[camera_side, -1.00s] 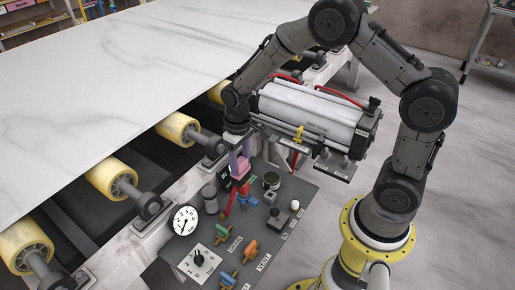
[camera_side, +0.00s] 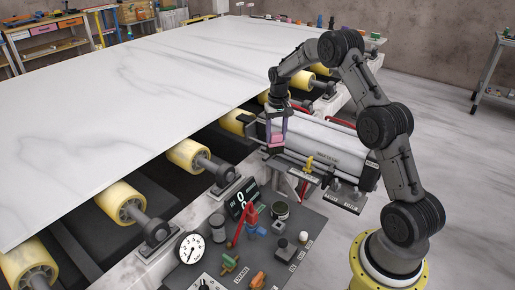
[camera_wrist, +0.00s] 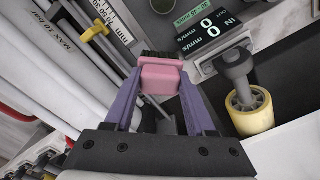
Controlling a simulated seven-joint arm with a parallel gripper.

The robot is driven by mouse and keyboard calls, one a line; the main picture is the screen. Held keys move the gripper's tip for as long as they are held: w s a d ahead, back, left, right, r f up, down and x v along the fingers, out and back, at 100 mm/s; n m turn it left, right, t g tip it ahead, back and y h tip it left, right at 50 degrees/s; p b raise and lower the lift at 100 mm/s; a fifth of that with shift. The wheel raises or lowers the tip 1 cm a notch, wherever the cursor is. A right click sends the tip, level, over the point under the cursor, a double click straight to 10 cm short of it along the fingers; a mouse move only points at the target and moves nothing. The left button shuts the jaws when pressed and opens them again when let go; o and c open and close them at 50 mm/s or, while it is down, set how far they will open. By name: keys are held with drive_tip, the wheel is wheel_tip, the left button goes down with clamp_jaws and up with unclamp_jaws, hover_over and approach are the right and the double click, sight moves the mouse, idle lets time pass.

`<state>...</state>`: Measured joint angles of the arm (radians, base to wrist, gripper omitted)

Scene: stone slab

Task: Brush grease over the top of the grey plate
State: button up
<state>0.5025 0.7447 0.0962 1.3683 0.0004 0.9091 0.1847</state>
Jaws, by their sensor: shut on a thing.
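My gripper (camera_side: 276,143) is shut on a pink brush (camera_wrist: 160,76) with short black bristles (camera_wrist: 161,56). The purple fingers grip the brush at its sides, and it hangs in the air in front of the left end of the white cylinder unit. A dark tin (camera_side: 280,210), which may hold the grease, stands open on the control panel below. A dark grey plate (camera_side: 342,200) with a pale label juts out under the cylinder unit, to the right of my gripper. I cannot tell whether it is the task's grey plate.
The control panel (camera_side: 312,222) carries a round gauge (camera_side: 191,248), a red lever (camera_side: 238,238), a digital display (camera_side: 241,199) and several coloured valves. The big marble slab (camera_side: 130,110) lies on yellow rollers (camera_side: 188,156) to the left. The white cylinder unit (camera_side: 325,150) stands close to my gripper.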

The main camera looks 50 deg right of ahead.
drive_tip(key=shift+m, duration=0.6)
drive_tip(key=shift+s+d+f, duration=0.4)
drive_tip(key=shift+d+f, duration=0.4)
drive_tip(key=shift+f, duration=0.7)
drive_tip(key=shift+s+d+f, duration=0.4)
drive_tip(key=shift+d+f, duration=0.4)
drive_tip(key=shift+f, duration=0.65)
drive_tip(key=shift+s+d+f, duration=0.4)
drive_tip(key=shift+d+f, duration=0.4)
drive_tip(key=shift+f, duration=0.7)
drive_tip(key=shift+w+f, duration=0.45)
drive_tip(key=shift+f, duration=0.15)
drive_tip(key=shift+w, duration=3.55)
drive_tip(key=shift+s, duration=4.1)
wheel_tip(320, 180, up, 8)
drive_tip(key=shift+w, duration=0.1)
